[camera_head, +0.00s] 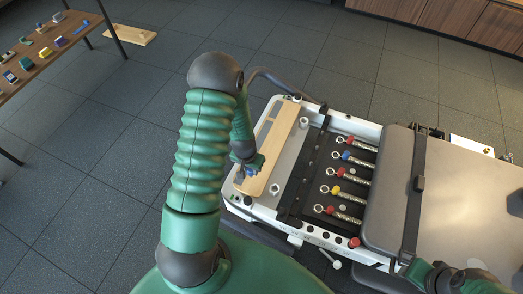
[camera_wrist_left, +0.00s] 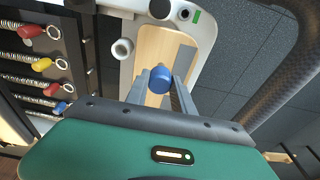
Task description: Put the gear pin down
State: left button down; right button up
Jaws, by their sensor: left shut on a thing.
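My left gripper (camera_head: 250,162) is over the near end of the light wooden board (camera_head: 280,125) on the reformer. It is shut on a blue, round-ended piece, which I take to be the gear pin. In the left wrist view, the blue piece (camera_wrist_left: 160,78) sits between the two fingers of the left gripper (camera_wrist_left: 160,92), with the wooden board (camera_wrist_left: 155,45) behind it. I cannot tell whether the pin touches the board, and its lower part is hidden. My right gripper is not in view; a green and black part of mine shows at the lower right.
Springs with red, blue and yellow ends (camera_head: 345,172) lie right of the board, beyond a black bar (camera_head: 305,175). The grey padded carriage (camera_head: 470,200) is farther right. White posts (camera_wrist_left: 122,48) stand beside the board. A table with small objects (camera_head: 45,50) is at upper left.

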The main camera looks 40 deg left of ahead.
pick_arm(q)
jog(key=w+a+f+b, duration=0.1)
jog(key=w, duration=0.2)
jog(key=w+a+f+b, duration=0.1)
jog(key=w+a+f, duration=0.1)
jog(key=w, duration=0.1)
jog(key=w+a+f+b, duration=0.1)
jog(key=w, duration=0.2)
jog(key=shift+a+f, duration=0.15)
jog(key=shift+f, duration=0.3)
jog(key=c, duration=1.1)
grip_release()
